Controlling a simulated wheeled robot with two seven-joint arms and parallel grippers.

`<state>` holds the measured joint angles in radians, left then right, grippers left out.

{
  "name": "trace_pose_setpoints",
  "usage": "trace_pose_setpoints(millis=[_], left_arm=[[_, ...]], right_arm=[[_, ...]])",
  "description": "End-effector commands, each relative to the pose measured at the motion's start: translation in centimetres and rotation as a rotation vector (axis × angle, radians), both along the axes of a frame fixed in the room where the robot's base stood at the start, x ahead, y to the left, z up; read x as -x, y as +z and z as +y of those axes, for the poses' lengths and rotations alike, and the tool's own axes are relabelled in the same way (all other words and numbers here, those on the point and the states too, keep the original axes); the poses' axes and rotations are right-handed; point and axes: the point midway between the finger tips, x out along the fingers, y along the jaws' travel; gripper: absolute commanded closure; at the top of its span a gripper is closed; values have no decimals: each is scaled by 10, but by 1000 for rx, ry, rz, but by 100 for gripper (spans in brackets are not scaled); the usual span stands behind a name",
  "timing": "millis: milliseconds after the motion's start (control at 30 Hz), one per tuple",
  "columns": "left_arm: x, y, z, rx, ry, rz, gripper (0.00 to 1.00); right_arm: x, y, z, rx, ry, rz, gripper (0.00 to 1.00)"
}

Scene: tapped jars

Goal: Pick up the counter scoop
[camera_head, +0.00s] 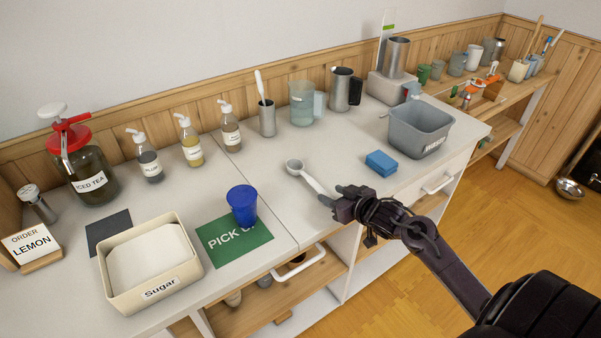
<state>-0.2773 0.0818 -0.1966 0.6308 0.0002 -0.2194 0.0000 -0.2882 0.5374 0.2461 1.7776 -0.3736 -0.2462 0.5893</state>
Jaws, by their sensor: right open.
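The counter scoop (304,174) is a light grey scoop with a round bowl and a straight handle. It lies on the white counter, bowl toward the back left and handle toward the front right. My right gripper (330,195) is open at the handle end of the scoop, its fingers pointing left. The fingers overlap the handle's end in the picture; I cannot tell whether they touch it. My left gripper does not show.
A blue cup (242,205) stands on the green pick-up mat (232,246). A blue sponge (381,163) and a grey bin (420,128) are to the right. A sugar tub (151,290) is front left. Labelled pump bottles (188,142) and metal cups line the back.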

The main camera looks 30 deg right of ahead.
Motion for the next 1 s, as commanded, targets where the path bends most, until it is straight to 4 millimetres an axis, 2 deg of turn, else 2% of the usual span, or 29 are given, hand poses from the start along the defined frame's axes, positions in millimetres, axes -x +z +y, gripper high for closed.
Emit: trace_pose_setpoints(millis=[67,267,367,567,833,867,1000], left_arm=[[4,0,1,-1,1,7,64],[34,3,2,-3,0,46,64],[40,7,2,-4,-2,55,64],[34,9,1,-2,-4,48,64],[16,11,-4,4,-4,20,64],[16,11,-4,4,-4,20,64],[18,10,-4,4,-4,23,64]], right_arm=[[-9,-2,1,-1,0,-2,55],[-27,-8,3,-1,0,-1,55],[-41,-12,5,-3,-1,-1,55],[-61,-23,7,-2,-1,-1,55],[-64,-26,8,1,0,0,55],[-64,-26,8,1,0,0,57],[-64,-26,8,0,0,0,75]])
